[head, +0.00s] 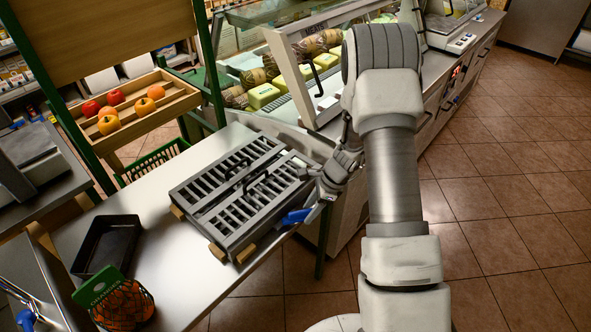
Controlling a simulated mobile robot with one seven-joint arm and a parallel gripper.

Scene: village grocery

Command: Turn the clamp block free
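A dark grey slotted rack (238,233) with two black handles lies on the white table (165,285). Small wooden blocks show under its near edges, one at the front corner (246,254). I cannot tell which part is the clamp block. My gripper (312,204) is at the rack's right end, low over the table's right edge. A blue piece (294,217) lies right by the fingertips, beside the rack. I cannot tell whether the fingers touch it or the rack. The fingers are small and partly hidden, so their opening is unclear.
A black tray (107,246) and an orange net bag with a green label (124,305) stand on the table's left part. Behind are a wooden fruit crate (140,121) and a glass deli counter (300,85). Open tiled floor (500,215) lies to the right.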

